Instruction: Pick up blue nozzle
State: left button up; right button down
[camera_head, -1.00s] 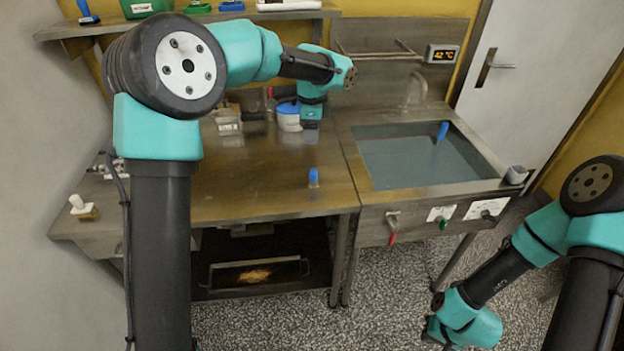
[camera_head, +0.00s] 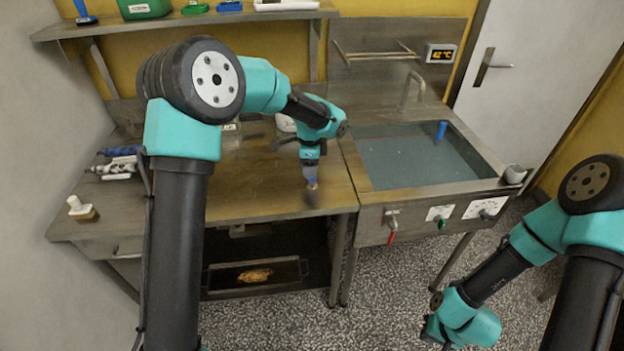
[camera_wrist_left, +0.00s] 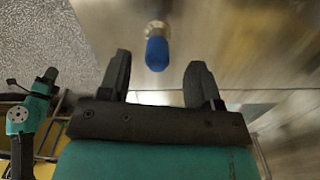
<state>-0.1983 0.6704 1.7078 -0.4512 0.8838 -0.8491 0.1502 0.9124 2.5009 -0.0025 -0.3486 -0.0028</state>
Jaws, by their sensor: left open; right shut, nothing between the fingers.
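The blue nozzle (camera_wrist_left: 157,54) stands on the steel worktop, with a pale metallic end beyond the blue part. In the left wrist view it lies just past the fingertips, in line with the gap. My left gripper (camera_wrist_left: 160,82) is open and empty. In the head view my left gripper (camera_head: 311,170) points down right over the nozzle, largely hiding it. My right gripper (camera_head: 430,332) is low at the right, away from the bench, shut and empty.
A sink (camera_head: 410,160) with water and another blue item (camera_head: 441,130) is right of the worktop (camera_head: 250,185). A white fitting (camera_head: 77,206) and metal parts (camera_head: 115,168) lie at the left. A tray (camera_head: 255,275) sits on the lower shelf.

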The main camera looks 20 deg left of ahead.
pick_arm(q)
jog(key=shift+f, duration=0.1)
jog(key=shift+d+f, duration=0.15)
jog(key=shift+f, duration=1.1)
jog(key=shift+d+f, duration=0.1)
jog(key=shift+f, duration=1.15)
jog(key=shift+c, duration=0.4)
jog(key=c, duration=1)
jog(key=shift+o, duration=0.2)
jog(key=shift+r, duration=0.1)
jog(key=shift+r, duration=0.45)
notch_tip(320, 180, up, 3)
jog(key=shift+f, duration=0.15)
jog(key=s+d, duration=0.2)
jog(key=s, duration=0.5)
jog(key=s+d+r, duration=0.1)
jog(key=s+d, duration=0.1)
jog(key=s, duration=0.6)
jog(key=shift+s+d+r, duration=0.15)
jog(key=shift+s+d, duration=0.1)
